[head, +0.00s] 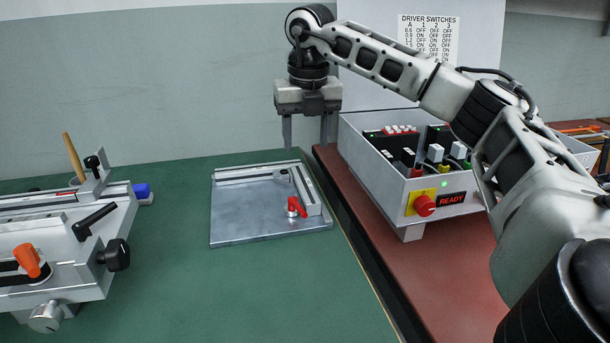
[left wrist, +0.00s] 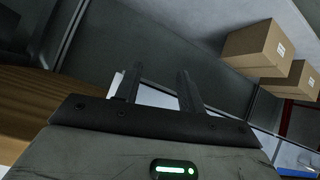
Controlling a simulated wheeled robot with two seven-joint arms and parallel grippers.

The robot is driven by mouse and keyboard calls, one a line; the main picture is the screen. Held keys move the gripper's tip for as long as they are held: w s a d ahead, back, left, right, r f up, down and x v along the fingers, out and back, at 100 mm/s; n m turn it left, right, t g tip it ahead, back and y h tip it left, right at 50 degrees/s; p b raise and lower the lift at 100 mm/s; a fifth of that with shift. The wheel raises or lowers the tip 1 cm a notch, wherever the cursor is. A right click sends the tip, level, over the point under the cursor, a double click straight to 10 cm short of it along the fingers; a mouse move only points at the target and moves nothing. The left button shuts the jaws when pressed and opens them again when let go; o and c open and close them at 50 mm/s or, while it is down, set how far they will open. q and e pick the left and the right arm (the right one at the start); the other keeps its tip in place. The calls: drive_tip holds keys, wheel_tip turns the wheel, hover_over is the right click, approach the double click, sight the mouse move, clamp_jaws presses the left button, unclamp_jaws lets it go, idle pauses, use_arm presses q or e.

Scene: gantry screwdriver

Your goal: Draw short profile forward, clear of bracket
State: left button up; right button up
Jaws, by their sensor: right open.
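A grey metal plate (head: 245,218) lies on the green bench top, with a long profile (head: 245,174) along its back edge. A short profile (head: 308,192) runs along the plate's right side and meets the long one near the back right corner. A small bracket (head: 282,176) seems to sit in that corner; its exact contact is too small to tell. A red clamp lever (head: 296,207) stands beside the short profile. My right gripper (head: 308,138) is open and empty, pointing down above and behind the plate's back right corner. My left gripper (left wrist: 158,82) is open and empty, away from the bench.
A control box (head: 375,185) with a red knob and a lit READY sign stands on the red-brown surface at right. A metal fixture (head: 70,235) with an orange knob stands at left. Green bench top is free around the plate's left and front. Cardboard boxes (left wrist: 258,48) show in the left wrist view.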

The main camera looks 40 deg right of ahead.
drive_tip(key=b, duration=0.1)
hover_over(305, 183)
drive_tip(key=f, duration=0.5)
drive_tip(key=shift+s+a+f, duration=0.2)
drive_tip(key=shift+s+f, duration=0.15)
drive_tip(key=f, duration=0.3)
drive_tip(key=shift+w+d+f+b, duration=0.1)
drive_tip(key=shift+w+f+b, duration=0.1)
drive_tip(key=shift+b, duration=0.2)
drive_tip(key=shift+w+f, duration=0.1)
drive_tip(key=shift+f, duration=0.4)
use_arm(q)
drive_tip(key=shift+w+d+f, duration=0.3)
drive_tip(key=shift+d+f, duration=0.1)
drive_tip(key=shift+f, duration=0.05)
drive_tip(key=shift+s, duration=0.1)
use_arm(e)
drive_tip(key=shift+c, duration=0.6)
use_arm(q)
drive_tip(key=shift+f, duration=0.15)
use_arm(e)
drive_tip(key=c, duration=1)
